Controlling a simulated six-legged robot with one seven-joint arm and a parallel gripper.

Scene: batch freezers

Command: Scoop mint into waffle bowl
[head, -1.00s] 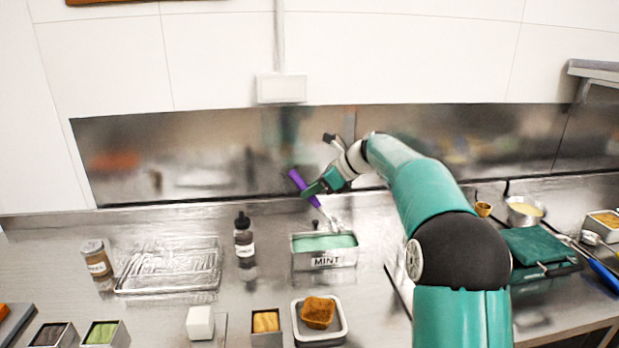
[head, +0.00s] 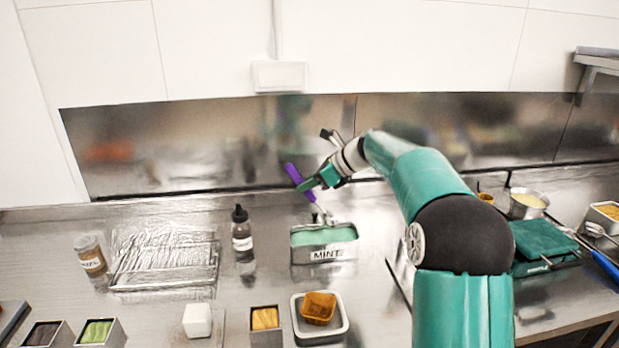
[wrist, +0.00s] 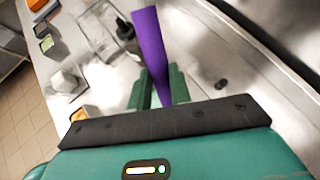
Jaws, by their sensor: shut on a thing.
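The mint tub (head: 325,254) is a steel container labelled MINT, filled with pale green ice cream, on the counter in the middle of the head view. My gripper (head: 312,183) is shut on the purple handle of the scoop (head: 292,171), above and behind the tub. The scoop's metal end points down at the tub's back edge; I cannot tell if it touches the ice cream. In the wrist view the purple handle (wrist: 148,45) rises between the fingers. The brown waffle bowl (head: 319,307) sits in a white square dish (head: 343,331) in front of the tub.
A white block (head: 197,320) and small topping tins (head: 265,318) line the front. A steel wall (head: 200,150) rises close behind my gripper.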

